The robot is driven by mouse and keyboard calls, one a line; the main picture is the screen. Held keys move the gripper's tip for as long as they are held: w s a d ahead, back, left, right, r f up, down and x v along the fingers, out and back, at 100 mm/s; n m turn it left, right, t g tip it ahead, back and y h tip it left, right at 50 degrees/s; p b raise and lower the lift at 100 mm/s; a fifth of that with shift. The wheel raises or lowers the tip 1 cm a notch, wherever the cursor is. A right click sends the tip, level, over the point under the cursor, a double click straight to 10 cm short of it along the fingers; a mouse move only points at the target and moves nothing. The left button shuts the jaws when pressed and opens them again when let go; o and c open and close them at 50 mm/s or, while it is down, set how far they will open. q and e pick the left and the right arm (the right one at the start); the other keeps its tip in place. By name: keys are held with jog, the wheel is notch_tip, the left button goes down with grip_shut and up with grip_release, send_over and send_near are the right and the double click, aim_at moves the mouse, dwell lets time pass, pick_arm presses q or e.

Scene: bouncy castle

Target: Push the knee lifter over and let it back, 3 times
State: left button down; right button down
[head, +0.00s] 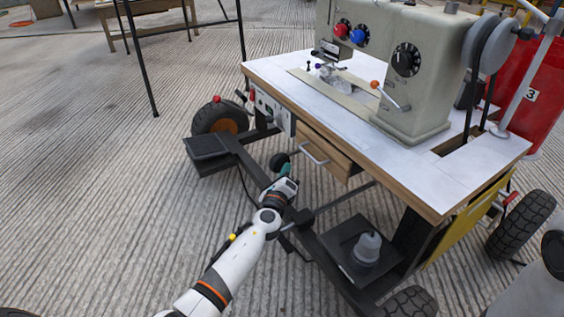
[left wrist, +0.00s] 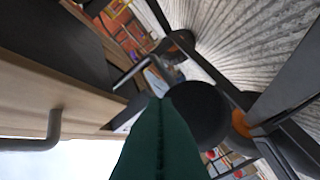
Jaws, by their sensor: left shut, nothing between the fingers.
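The knee lifter, a round black pad (head: 279,161), hangs under the front of the sewing table (head: 452,186), left of the drawer. In the left wrist view the pad (left wrist: 198,114) is a dark disc right beside the fingertips. My left gripper (head: 285,169) has green fingers. It is shut and empty, just to the right of the pad under the table edge. The shut fingers (left wrist: 160,125) also fill the lower middle of the left wrist view. I cannot tell whether they touch the pad. My right gripper is out of view.
A wooden drawer (head: 325,152) with a metal handle sits close above my left gripper. The black frame (head: 250,164) and a pedal plate (head: 207,147) lie below. The sewing machine (head: 415,80) stands on top. Open ribbed floor lies to the left.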

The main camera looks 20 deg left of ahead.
aim_at(274, 165)
pick_arm(q)
jog(key=shift+w+a, duration=0.1)
dwell(0.7)
jog(key=shift+w+a, duration=0.2)
jog(key=shift+w+a+b, duration=0.65)
jog(key=shift+w+a, duration=0.15)
jog(key=shift+a, duration=0.25)
jog(key=shift+w+a+b, duration=0.65)
jog(key=shift+w+a, duration=0.1)
jog(key=shift+a, duration=0.25)
dwell(2.5)
jog(key=shift+d, duration=0.1)
jog(key=shift+s+d+p, duration=0.65)
jog(key=shift+s+d, duration=0.3)
jog(key=shift+d, duration=0.2)
jog(key=shift+s+d+p, duration=0.35)
jog(key=shift+s+d, duration=0.55)
jog(key=shift+d, duration=0.2)
